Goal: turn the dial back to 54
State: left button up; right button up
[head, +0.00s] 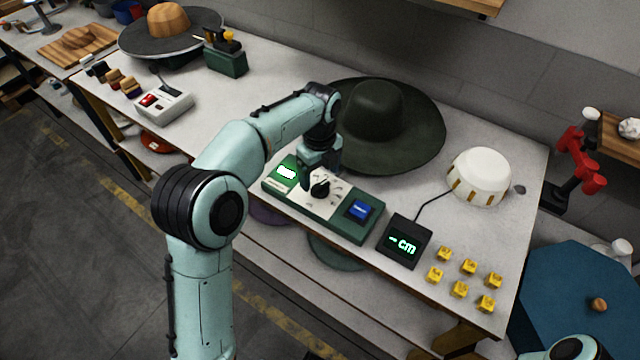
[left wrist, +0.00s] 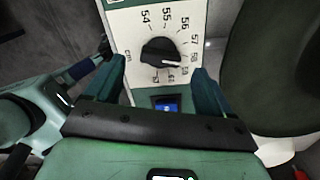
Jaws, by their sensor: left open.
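The black dial (head: 320,187) sits on the white scale plate of the green control box (head: 340,222). In the left wrist view the dial (left wrist: 160,52) shows numbers from 54 at upper left round clockwise. Its white pointer line aims to the lower right, near 59; the exact mark is hard to tell. My left gripper (left wrist: 158,69) is open, with one finger on each side of the dial and apart from it. In the head view the left gripper (head: 318,168) is just above the dial and partly hides the plate. My right gripper is out of view.
A dark green hat (head: 378,110) stands close behind.

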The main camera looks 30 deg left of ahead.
aim_at(320, 185)
pick_arm(q)
jog(key=shift+f, duration=2.1)
jog(key=c, duration=1.1)
jog(key=shift+o, duration=0.2)
